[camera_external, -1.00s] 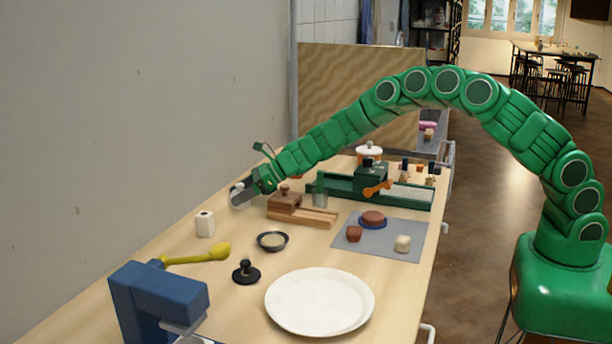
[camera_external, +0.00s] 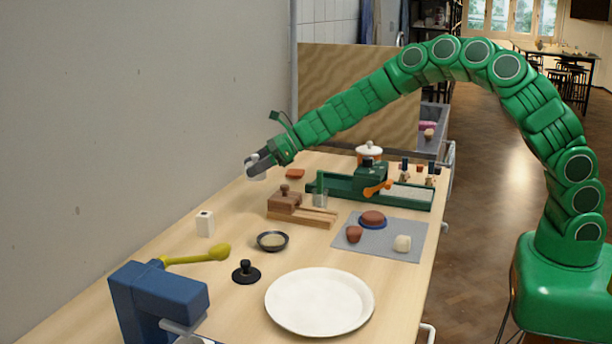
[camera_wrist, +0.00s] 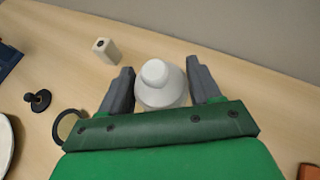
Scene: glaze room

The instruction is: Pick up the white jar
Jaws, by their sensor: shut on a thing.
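The white jar (camera_wrist: 160,90) sits between the two grey fingers of my gripper (camera_wrist: 161,86) in the wrist view. It has a rounded body and a smaller round top. In the external view my gripper (camera_external: 260,162) is shut on the jar (camera_external: 257,175) and holds it above the table near the wall. Most of the jar is hidden by the fingers there.
A white block-like holder (camera_external: 205,224) and a small dark bowl (camera_external: 272,241) stand nearer the camera. A wooden block tool (camera_external: 287,201) and green rig (camera_external: 345,187) lie to the right. A large white plate (camera_external: 320,301) is in front. The wall (camera_external: 150,110) is close on the left.

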